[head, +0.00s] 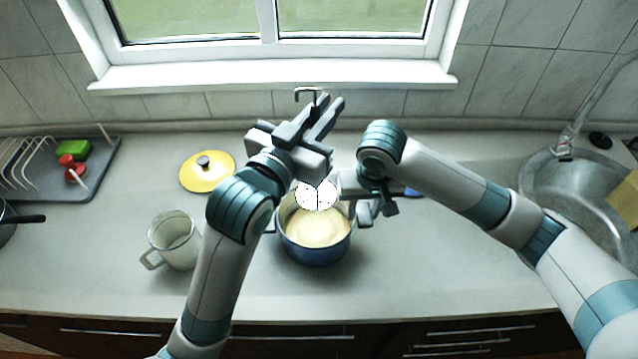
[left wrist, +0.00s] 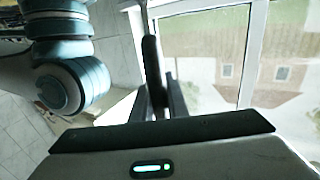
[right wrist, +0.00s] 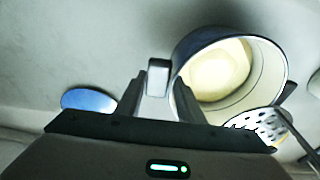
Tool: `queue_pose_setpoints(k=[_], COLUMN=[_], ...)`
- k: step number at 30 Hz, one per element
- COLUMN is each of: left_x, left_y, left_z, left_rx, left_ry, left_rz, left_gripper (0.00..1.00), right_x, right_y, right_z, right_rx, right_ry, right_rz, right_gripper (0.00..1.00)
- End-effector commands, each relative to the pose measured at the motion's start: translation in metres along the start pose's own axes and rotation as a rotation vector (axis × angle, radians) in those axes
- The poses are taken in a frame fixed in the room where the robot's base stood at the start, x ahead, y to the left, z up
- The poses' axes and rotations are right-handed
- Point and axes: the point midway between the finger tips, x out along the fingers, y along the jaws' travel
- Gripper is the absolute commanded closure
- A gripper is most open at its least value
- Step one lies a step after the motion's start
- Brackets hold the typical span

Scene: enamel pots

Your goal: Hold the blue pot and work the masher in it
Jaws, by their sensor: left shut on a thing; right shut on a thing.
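The blue pot (head: 316,252) stands on the counter with pale yellow food (head: 318,228) inside. My right gripper (head: 366,212) is shut on its right side handle, which shows between the fingers in the right wrist view (right wrist: 158,76). My left gripper (head: 326,114) is above the pot, shut on the masher's dark handle (left wrist: 152,70); a metal hook sticks out above it. The masher's white perforated disc (head: 317,195) appears above the pot's mouth, toward its back edge, apart from the food. It overlaps the pot's rim in the right wrist view (right wrist: 260,123).
A yellow lid (head: 207,172) and a pale mug (head: 174,240) are on the left. A dish rack (head: 85,185) stands at the far left, a sink (head: 570,190) at the right. A blue lid (right wrist: 88,100) lies partly hidden behind my right arm. The counter front is clear.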

Motion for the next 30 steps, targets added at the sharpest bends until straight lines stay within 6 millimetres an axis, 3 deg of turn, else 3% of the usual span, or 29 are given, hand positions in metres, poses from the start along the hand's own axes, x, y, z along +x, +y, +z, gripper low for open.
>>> queue_pose_setpoints(k=[9,10,12,13,23,30], left_x=[0.0,0.0,0.0,0.0,0.0,0.0], left_y=[0.0,0.0,0.0,0.0,0.0,0.0], left_z=[0.0,0.0,0.0,0.0,0.0,0.0], left_rx=[0.0,0.0,0.0,0.0,0.0,0.0], left_ry=[0.001,0.001,0.001,0.001,0.001,0.001], left_rz=[0.0,0.0,0.0,0.0,0.0,0.0], left_gripper=[1.0,1.0,1.0,1.0,1.0,1.0], right_x=[-0.001,-0.001,-0.001,-0.001,-0.001,-0.017], right_y=[0.001,0.001,0.001,0.001,0.0,-0.001], right_z=[-0.002,-0.001,-0.001,-0.001,-0.001,-0.001], right_rx=[0.003,0.003,0.003,0.002,0.001,-0.001], right_ry=[0.003,0.003,0.003,0.003,0.001,0.002], right_rz=[0.001,0.001,0.001,0.001,-0.001,-0.002], right_gripper=[1.0,0.63,0.47,0.44,0.44,0.44])
